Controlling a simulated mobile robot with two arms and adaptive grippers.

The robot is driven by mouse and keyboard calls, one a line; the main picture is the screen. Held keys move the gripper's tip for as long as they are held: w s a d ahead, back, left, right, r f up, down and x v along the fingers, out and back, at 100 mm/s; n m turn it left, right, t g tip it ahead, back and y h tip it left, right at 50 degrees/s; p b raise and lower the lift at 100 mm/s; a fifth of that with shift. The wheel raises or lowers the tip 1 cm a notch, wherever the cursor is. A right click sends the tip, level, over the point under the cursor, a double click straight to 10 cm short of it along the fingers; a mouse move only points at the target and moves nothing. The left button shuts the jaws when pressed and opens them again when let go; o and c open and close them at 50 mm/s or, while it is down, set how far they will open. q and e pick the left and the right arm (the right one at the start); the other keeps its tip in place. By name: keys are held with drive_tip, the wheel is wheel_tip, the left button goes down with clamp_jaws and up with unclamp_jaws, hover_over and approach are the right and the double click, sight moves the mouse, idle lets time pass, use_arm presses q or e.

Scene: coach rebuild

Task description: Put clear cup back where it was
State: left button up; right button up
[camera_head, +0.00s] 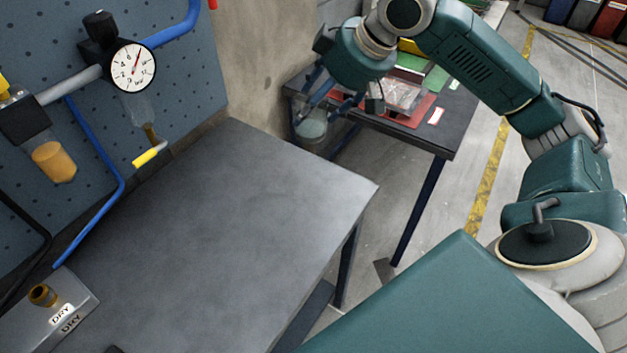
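A clear cup (312,128), greenish and see-through, shows near the left end of the back table. My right gripper (318,110) reaches in from the upper right, and its fingers come down on either side of the cup. It appears shut on the cup, held beside the table's edge, though the contact is small and partly hidden. A clear bowl (140,108) with a brass lower end hangs under the gauge on the wall panel. An amber bowl (53,161) hangs under the black unit at the left. My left gripper is not in view.
The grey bench top (230,210) is largely bare. A grey block (62,312) marked DRY, with a brass fitting, stands at its lower left. The back table (437,138) holds a red tray (412,119) and a green item (436,78). Blue tubing (108,205) runs along the panel.

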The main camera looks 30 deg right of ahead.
drive_tip(key=shift+s+a+f, duration=0.1)
drive_tip(key=shift+s+f, duration=0.05)
drive_tip(key=shift+f, duration=9.2)
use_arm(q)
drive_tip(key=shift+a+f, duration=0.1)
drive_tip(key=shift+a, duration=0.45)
use_arm(e)
drive_tip(key=o, duration=1.3)
drive_tip(key=shift+c, duration=0.2)
drive_tip(key=shift+s+r, duration=0.2)
drive_tip(key=shift+r, duration=0.25)
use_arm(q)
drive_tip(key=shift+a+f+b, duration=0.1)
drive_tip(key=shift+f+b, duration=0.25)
use_arm(e)
drive_tip(key=v, duration=1.1)
